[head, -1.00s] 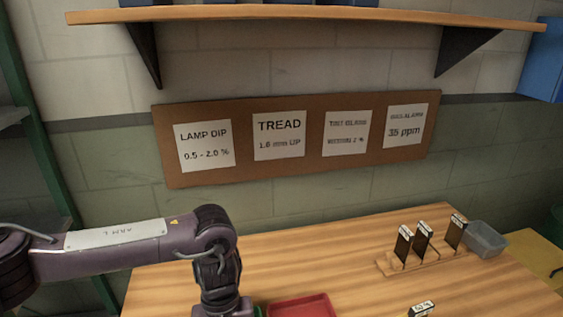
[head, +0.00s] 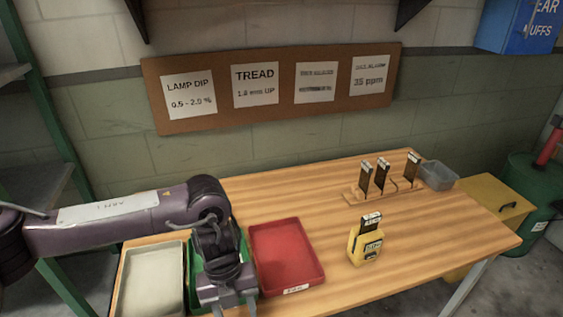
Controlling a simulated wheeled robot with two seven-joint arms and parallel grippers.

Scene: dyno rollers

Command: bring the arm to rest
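My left arm comes in from the left, bends at the elbow and hangs down over the left part of the wooden table (head: 330,210). My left gripper (head: 228,310) is at the bottom edge of the head view, in front of the green tray (head: 196,266). Its fingertips are cut off or too unclear to show whether it is open or shut. My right gripper is not in view.
A red tray (head: 285,255) lies right of the arm, a pale tray (head: 150,285) left. A yellow device (head: 366,243) stands mid-table. Behind it are a wooden rack (head: 384,194) with dark upright pieces and a grey bin (head: 438,176). The table's right front is clear.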

